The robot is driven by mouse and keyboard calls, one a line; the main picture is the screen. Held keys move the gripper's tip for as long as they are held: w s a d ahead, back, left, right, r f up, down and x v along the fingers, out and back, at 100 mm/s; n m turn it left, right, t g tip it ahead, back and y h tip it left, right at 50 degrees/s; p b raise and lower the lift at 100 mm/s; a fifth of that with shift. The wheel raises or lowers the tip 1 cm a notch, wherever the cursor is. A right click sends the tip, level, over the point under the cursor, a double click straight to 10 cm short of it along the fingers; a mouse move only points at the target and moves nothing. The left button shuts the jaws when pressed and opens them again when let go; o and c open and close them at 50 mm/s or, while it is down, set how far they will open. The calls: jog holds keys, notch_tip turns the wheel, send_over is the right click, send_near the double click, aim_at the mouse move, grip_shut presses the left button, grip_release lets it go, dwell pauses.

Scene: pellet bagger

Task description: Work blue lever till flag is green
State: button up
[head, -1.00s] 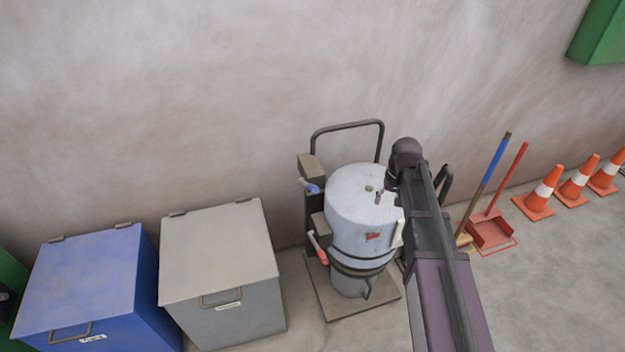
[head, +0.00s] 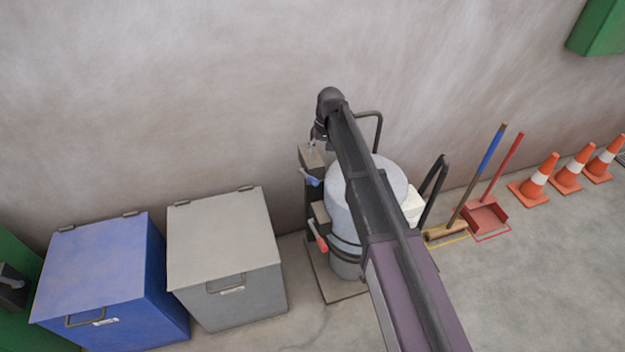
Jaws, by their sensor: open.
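The blue lever (head: 309,180) sticks out to the left from the upper part of the dark post beside the pellet bagger (head: 343,215). A red lever (head: 320,242) sits lower on the same side. My gripper (head: 312,148) is open and empty, above and just behind the blue lever, near the top of the grey-brown box (head: 312,157) on the post. It looks apart from the lever. My arm crosses over the bagger and hides much of its top and front. No flag can be made out now.
A grey lidded bin (head: 225,240) and a blue lidded bin (head: 100,265) stand left of the bagger. A broom (head: 475,185), a red dustpan (head: 486,214) and orange cones (head: 535,182) are to the right. The wall is close behind.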

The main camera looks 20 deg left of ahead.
aim_at(313, 178)
jog(key=shift+f, duration=0.1)
jog(key=f+b, duration=0.4)
jog(key=a+f+b, duration=0.1)
jog(key=f+b, duration=0.4)
jog(key=s+f+b, duration=0.1)
jog(key=f+b, duration=0.3)
jog(key=shift+a+f+b, duration=0.2)
jog(key=shift+a+b, duration=0.1)
jog(key=shift+a, duration=0.1)
dwell(0.4)
dwell(0.4)
jog(key=shift+s, duration=0.1)
grip_shut()
